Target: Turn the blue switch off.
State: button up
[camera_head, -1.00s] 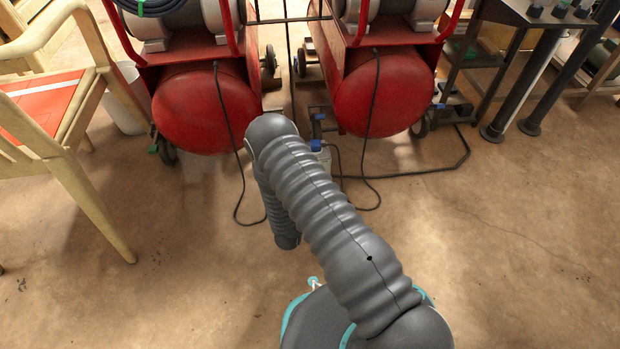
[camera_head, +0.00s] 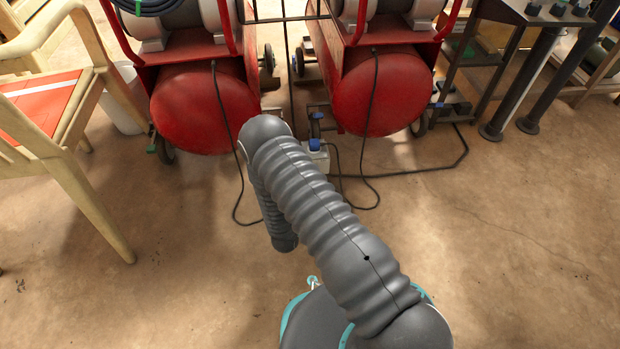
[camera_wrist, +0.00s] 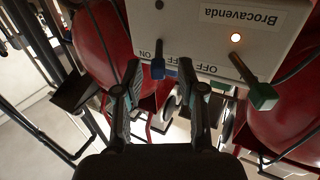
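In the wrist view a white control box (camera_wrist: 205,28) labelled "Brocavenda" appears upside down. The blue switch (camera_wrist: 158,68) sticks out at its lower edge, beside the "ON" and "OFF" lettering. A green switch (camera_wrist: 262,95) is tilted toward the lower right. In the head view my arm hides the gripper.
Two red tanks (camera_head: 205,108) (camera_head: 382,100) stand ahead with black cables hanging to the floor. A wooden chair (camera_head: 70,165) is at the left. A dark metal stand (camera_head: 490,70) is at the right. The brown floor (camera_head: 510,240) at the right is mostly clear.

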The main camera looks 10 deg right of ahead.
jog(key=v, duration=1)
jog(key=shift+s, duration=0.35)
jog(key=shift+a, duration=0.15)
